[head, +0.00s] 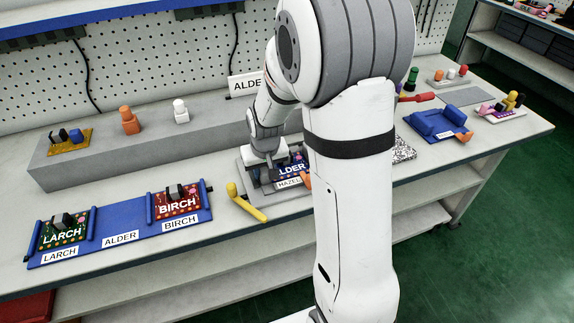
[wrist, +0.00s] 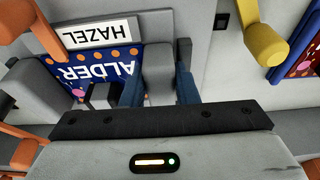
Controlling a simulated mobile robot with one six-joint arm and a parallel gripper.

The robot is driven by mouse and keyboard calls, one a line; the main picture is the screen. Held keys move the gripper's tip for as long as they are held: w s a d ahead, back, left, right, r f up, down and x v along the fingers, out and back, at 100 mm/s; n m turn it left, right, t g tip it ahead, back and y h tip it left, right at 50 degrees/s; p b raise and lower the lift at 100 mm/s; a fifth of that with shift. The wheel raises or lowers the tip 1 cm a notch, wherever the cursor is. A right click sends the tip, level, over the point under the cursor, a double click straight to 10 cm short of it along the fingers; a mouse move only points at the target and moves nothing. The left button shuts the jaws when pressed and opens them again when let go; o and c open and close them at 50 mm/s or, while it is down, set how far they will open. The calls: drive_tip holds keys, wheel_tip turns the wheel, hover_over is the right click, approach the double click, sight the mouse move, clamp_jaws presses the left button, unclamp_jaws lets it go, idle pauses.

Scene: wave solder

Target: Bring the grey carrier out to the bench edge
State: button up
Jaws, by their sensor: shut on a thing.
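The grey carrier (head: 262,190) lies on the bench in the middle of the head view, partly hidden by my arm. A blue ALDER board (head: 290,168) sits on it above a white HAZEL label (head: 289,183). In the wrist view the ALDER board (wrist: 110,72) and HAZEL label (wrist: 101,34) appear upside down. My gripper (head: 267,177) is down at the carrier's left end. In the wrist view its blue-padded fingers (wrist: 160,92) are shut on the carrier's grey block (wrist: 158,62), beside the board. The carrier's right end is hidden.
A yellow lever (head: 246,203) stands just left of the carrier, and an orange lever (head: 306,181) is at its front right. A blue rack (head: 121,225) at left holds LARCH and BIRCH boards; its ALDER place is empty. A grey ledge (head: 150,150) runs behind.

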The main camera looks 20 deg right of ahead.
sight(270, 191)
drive_tip(key=shift+r, duration=0.1)
clamp_jaws()
drive_tip(key=shift+s, duration=0.1)
drive_tip(key=shift+s+b, duration=0.35)
drive_tip(key=shift+s, duration=2.15)
drive_tip(key=o, duration=0.9)
unclamp_jaws()
drive_tip(key=shift+s, duration=0.1)
